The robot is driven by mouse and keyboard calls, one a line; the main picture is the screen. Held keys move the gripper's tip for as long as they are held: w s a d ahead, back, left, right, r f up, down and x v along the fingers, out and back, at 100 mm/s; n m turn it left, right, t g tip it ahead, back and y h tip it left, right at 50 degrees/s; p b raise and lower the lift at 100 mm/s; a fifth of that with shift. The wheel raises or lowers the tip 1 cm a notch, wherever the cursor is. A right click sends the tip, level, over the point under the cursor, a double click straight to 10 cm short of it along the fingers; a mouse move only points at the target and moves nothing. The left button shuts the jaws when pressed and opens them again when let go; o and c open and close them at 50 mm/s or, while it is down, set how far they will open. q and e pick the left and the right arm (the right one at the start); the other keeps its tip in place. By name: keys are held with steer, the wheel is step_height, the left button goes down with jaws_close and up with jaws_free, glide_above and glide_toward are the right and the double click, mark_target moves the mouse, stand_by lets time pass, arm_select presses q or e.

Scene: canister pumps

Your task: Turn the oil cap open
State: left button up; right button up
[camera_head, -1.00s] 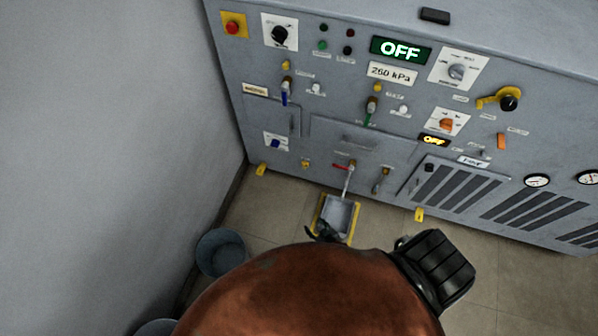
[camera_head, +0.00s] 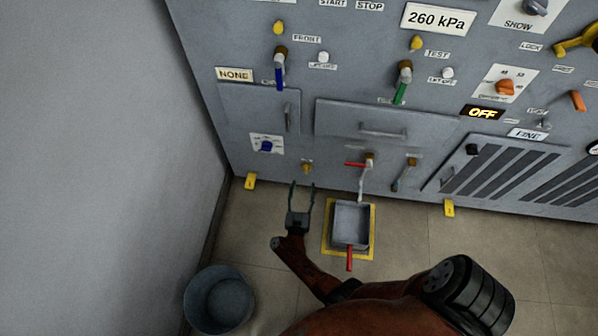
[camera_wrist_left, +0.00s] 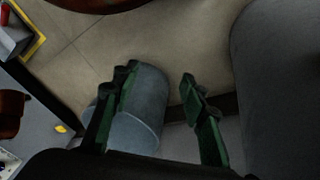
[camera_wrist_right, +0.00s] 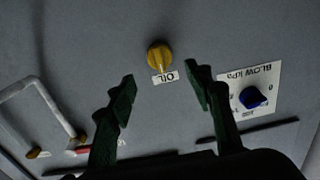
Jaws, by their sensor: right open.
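The oil cap (camera_head: 307,167) is a small yellow knob low on the grey panel. In the right wrist view the oil cap (camera_wrist_right: 159,55) sits above an upside-down OIL label. My right gripper (camera_head: 303,185) is open and empty just below the cap in the head view. In the right wrist view its fingertips (camera_wrist_right: 160,76) are spread, with the cap beyond them and roughly between them, apart from both. My left gripper (camera_wrist_left: 157,78) is open and empty in the left wrist view, over a grey-blue bucket (camera_wrist_left: 146,105). It does not show in the head view.
A grey tray (camera_head: 334,224) with a red handle stands on a yellow-edged floor mark right of my right gripper. A blue knob (camera_head: 267,146) is left of the cap. A bucket (camera_head: 187,300) stands near the left wall. Yellow brackets (camera_head: 251,181) stick out at the panel's foot.

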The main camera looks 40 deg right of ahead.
mark_target(306, 172)
steer(key=b+x, duration=0.2)
steer(key=x, duration=0.4)
steer(key=shift+w+d, duration=0.2)
steer(key=shift+d, duration=0.15)
arm_select(q)
steer(key=shift+t+h, duration=0.3)
steer(key=shift+t, duration=0.6)
steer(key=w+d+f, duration=0.2)
steer(key=w+f, duration=0.1)
steer(key=shift+d, duration=0.2)
arm_select(e)
steer(key=shift+w+d, duration=0.35)
steer(key=shift+w, duration=0.05)
steer(key=shift+r, duration=0.1)
arm_select(q)
steer(key=shift+f, duration=0.1)
arm_select(e)
steer(key=c, duration=1.1)
